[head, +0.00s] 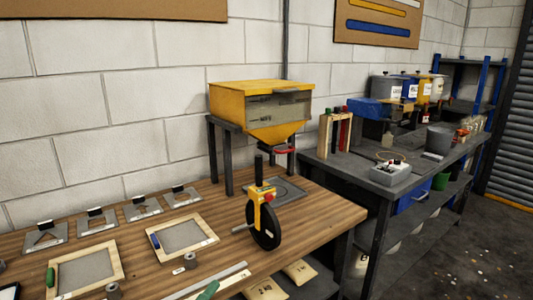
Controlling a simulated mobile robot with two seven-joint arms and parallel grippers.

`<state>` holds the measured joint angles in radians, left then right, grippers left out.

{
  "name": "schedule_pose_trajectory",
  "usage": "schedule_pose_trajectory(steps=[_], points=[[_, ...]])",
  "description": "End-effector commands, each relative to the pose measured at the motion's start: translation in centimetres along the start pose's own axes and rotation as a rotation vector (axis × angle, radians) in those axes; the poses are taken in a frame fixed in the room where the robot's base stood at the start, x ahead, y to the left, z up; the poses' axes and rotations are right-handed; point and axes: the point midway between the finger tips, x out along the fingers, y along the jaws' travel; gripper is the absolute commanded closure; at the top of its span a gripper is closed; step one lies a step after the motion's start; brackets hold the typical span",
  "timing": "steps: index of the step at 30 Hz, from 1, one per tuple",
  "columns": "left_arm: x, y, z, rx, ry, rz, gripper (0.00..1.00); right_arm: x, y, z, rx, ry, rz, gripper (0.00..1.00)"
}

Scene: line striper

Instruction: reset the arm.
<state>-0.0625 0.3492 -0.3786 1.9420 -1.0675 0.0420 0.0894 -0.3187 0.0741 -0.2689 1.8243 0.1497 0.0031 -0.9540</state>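A small line striper (261,196) with a yellow body, a red part, an upright black handle and a black wheel stands near the right end of the wooden workbench (330,208). A short grey rod sticks out to the left of its wheel. Neither of my grippers shows in the head view, so I cannot see whether they are open or hold anything.
A yellow hopper (262,102) on a dark stand with a red ring below is behind the striper. Framed screens (182,236), stencil plates (97,222) and a metal straightedge (205,281) lie on the bench. A dark bench (360,168) with containers stands right.

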Motion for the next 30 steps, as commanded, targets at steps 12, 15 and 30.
schedule_pose_trajectory(steps=[12,15,30], points=[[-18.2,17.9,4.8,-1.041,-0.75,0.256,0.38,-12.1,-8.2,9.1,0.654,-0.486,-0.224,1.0],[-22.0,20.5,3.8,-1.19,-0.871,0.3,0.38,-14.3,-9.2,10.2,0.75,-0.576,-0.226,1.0],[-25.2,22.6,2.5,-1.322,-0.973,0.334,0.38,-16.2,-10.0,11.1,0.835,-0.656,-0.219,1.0]])
